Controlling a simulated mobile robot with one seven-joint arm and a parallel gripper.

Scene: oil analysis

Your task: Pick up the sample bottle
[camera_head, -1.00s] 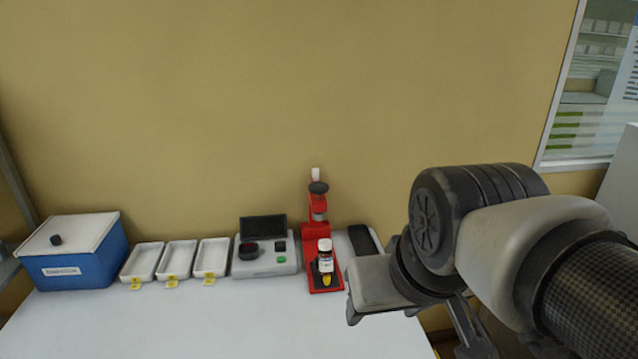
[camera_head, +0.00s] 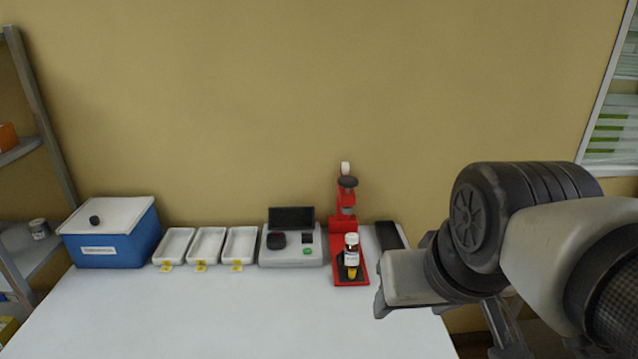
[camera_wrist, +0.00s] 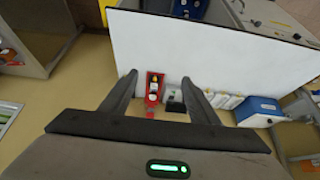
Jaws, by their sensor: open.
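The sample bottle (camera_head: 352,249) is small, with a white cap, a white label and a dark body. It stands upright on the base of a red press-like device (camera_head: 343,221) at the back right of the white table. In the wrist view the red device (camera_wrist: 154,90) shows beyond my fingers, but the bottle is too small to make out surely. My gripper (camera_wrist: 160,80) is open and empty, its two fingers apart. In the head view my gripper's body (camera_head: 405,280) is right of the bottle and apart from it; its fingertips are not clear there.
A grey instrument (camera_head: 291,257) stands left of the red device. Several white trays (camera_head: 206,246) with yellow tags and a blue lidded box (camera_head: 110,250) are farther left. A dark flat item (camera_head: 390,235) lies at right. The table's front (camera_head: 220,320) is clear.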

